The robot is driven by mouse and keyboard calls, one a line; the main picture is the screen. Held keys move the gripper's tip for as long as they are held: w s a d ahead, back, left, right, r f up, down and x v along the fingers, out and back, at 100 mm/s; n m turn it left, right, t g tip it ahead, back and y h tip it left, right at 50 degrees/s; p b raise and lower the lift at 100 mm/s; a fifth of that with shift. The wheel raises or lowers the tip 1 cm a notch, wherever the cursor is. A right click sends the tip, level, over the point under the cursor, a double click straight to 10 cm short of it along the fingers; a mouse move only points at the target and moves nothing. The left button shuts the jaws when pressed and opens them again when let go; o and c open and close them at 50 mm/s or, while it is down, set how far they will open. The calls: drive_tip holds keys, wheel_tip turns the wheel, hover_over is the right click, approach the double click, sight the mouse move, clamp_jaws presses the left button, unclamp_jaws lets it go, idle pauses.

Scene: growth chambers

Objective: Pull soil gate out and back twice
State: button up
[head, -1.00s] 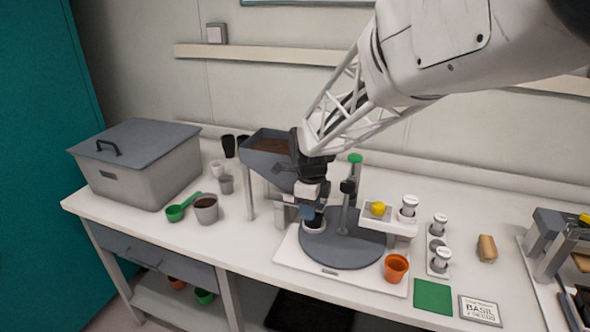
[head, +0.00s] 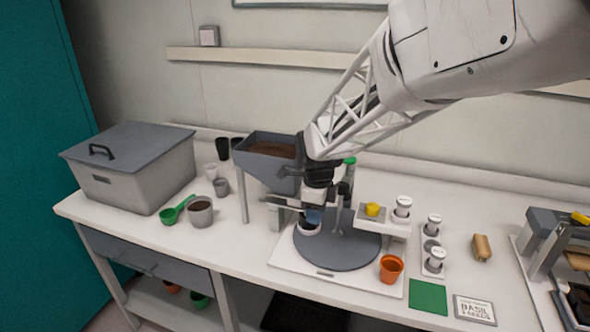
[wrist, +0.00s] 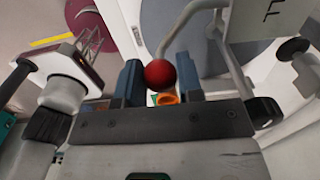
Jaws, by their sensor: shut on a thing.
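The soil hopper (head: 255,147), a grey bin with brown soil, stands on legs at the left of the round grey plate. My gripper (head: 315,214) is low beside the hopper's right side, above the plate's left part. In the wrist view my gripper (wrist: 159,82) is shut with a red ball knob (wrist: 160,74) between its two blue fingers. I take this knob to be the soil gate's handle. The gate itself is mostly hidden by my gripper and the hopper. A small white pot (head: 309,229) sits under my gripper on the round plate (head: 340,252).
A post with a green top (head: 349,161) stands close right of my gripper. An orange pot (head: 391,267) stands in front. Grey and black cups stand left of the hopper.

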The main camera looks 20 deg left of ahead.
drive_tip(key=shift+a, duration=2.6)
drive_tip(key=o, duration=0.6)
drive_tip(key=shift+o, duration=0.2)
drive_tip(key=shift+r, duration=0.1)
wheel_tip(320, 180, up, 8)
drive_tip(key=shift+d, duration=0.1)
